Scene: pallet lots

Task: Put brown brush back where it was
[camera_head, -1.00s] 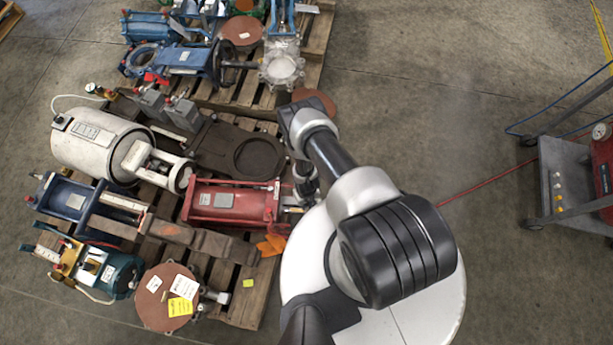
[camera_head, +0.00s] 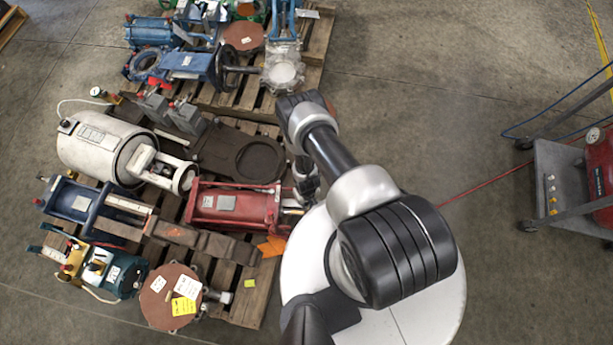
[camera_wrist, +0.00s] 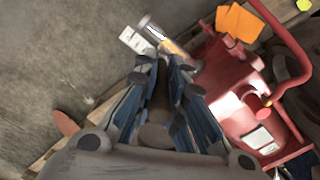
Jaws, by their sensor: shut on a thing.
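My gripper (camera_wrist: 165,75) points away from the wrist camera, its blue-grey fingers close together. A narrow brown piece (camera_wrist: 158,102) shows between them, seemingly the brown brush; most of it is hidden by the fingers and I cannot make out its bristles. In the head view my arm reaches over the right edge of the near pallet, and the gripper end is mostly hidden beneath my wrist. The red cylinder unit (camera_head: 235,205) lies just left of it; in the wrist view its red body (camera_wrist: 238,95) is right of the fingers.
Orange pieces (camera_head: 271,246) lie on the pallet near the red unit. A white cylinder (camera_head: 95,145), a dark flat valve (camera_head: 240,155) and a brown disc (camera_head: 170,297) crowd the pallet. A grey cart (camera_head: 562,185) stands at right. Floor between is clear except a red hose (camera_head: 490,185).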

